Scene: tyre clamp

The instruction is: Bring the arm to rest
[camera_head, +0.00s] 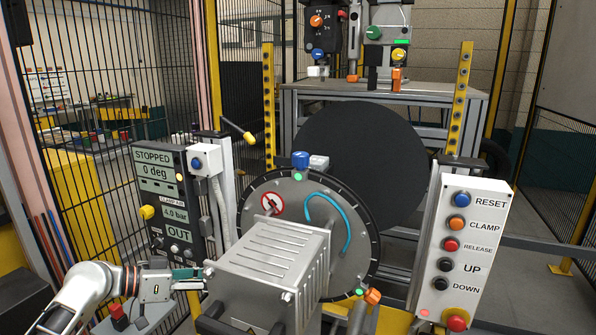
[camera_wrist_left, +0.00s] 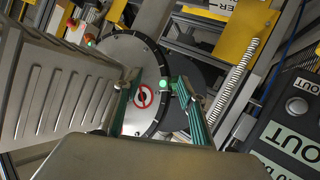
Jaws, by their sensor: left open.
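My left arm (camera_head: 88,298) reaches in from the lower left. My left gripper (camera_head: 199,279) is level, just left of the grey ribbed housing (camera_head: 265,262). In the left wrist view, my left gripper (camera_wrist_left: 160,82) has its two green-edged fingers apart, with nothing held between them. Between and beyond the fingers is the grey round plate (camera_wrist_left: 118,55) with its red prohibition sign. The same round plate (camera_head: 290,196) stands behind the housing in the head view. Whether the fingers touch the housing is hard to tell. My right gripper is not seen.
A display panel (camera_head: 165,205) at left reads STOPPED, 0 deg, 4.0 bar and OUT. A button panel (camera_head: 468,250) with RESET, CLAMP, RELEASE, UP and DOWN stands at right. A large black disc (camera_head: 370,150) is behind the round plate. Mesh fencing (camera_head: 100,60) closes the left.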

